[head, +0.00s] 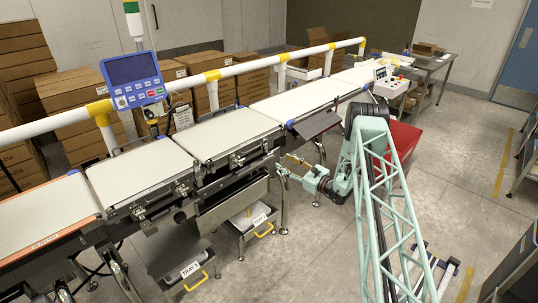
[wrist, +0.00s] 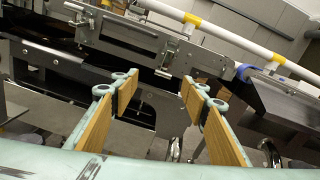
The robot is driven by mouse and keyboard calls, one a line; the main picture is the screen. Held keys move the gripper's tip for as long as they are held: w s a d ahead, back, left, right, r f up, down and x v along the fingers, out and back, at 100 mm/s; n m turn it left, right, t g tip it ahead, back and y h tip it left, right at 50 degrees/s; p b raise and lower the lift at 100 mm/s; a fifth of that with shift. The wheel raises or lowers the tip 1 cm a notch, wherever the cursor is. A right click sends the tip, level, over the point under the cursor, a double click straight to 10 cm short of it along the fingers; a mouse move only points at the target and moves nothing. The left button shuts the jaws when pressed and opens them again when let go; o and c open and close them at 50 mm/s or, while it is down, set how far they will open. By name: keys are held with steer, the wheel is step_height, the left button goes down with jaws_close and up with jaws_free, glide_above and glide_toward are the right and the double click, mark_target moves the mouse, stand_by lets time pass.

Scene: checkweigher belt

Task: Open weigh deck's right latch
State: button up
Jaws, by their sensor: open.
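A white-topped belt deck (head: 228,133), which looks like the weigh deck, stands left of my gripper in the head view. Its front side carries metal latches; the right latch (head: 266,146) is small there. In the wrist view a metal latch (wrist: 167,54) sits at the right end of the grey side plate (wrist: 120,35), beyond and slightly above the fingertips. My gripper (head: 288,166) is in front of the deck's right end, apart from it. In the wrist view my gripper (wrist: 158,86) is open and empty, its wood-coloured fingers spread. Whether the latch is fastened is unclear.
A white rail (head: 220,72) with yellow joints runs behind the belts. A blue-framed control panel (head: 133,78) stands at the back left. Trays with yellow handles (head: 265,229) sit below the decks. A dark sloping plate (head: 318,124) and red bin (head: 403,139) are nearby.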

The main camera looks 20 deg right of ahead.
steer(key=shift+s+d+f, duration=0.1)
steer(key=shift+d+f, duration=0.4)
steer(key=shift+f, duration=0.05)
steer(key=shift+b+x, duration=0.7)
steer(key=shift+x, duration=6.2)
steer(key=shift+d, duration=0.1)
steer(key=shift+c, duration=0.7)
steer(key=c, duration=0.7)
